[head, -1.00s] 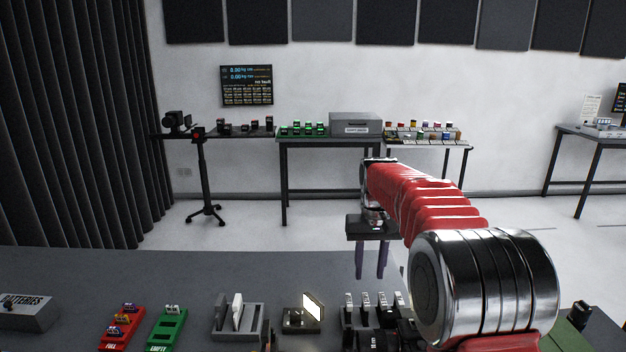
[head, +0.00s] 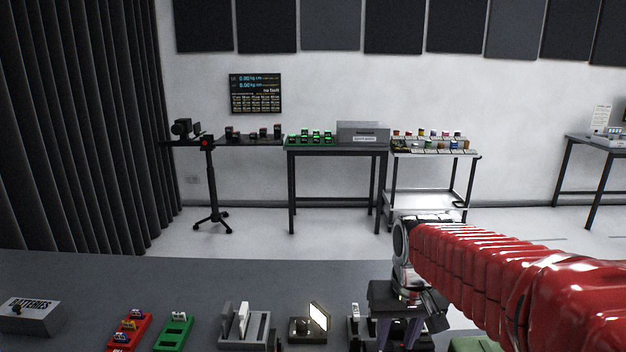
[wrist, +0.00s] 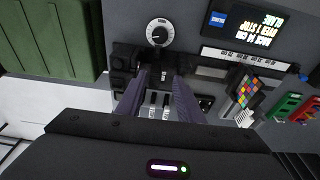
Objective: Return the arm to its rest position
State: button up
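My gripper (head: 399,334) is at the lower right in the head view, low over the right part of the dark worktop (head: 110,277). My red-sleeved arm reaches to it from the right edge. In the wrist view my gripper (wrist: 161,80) points down, its two purple fingers apart. Nothing is seen held between them; dark slots and small white labels on the bench show through the gap. The fingertips hide part of the bench gear behind them.
On the worktop are a batteries box (head: 30,316), a red tray (head: 128,332), a green tray (head: 174,332), a grey rack (head: 255,328) and a small lit panel (head: 318,316). A round dial (wrist: 159,32) and a green box (wrist: 50,38) are near my gripper.

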jog(key=s+r+t, duration=0.2)
jog(key=s+t, duration=0.1)
jog(key=s, duration=1.3)
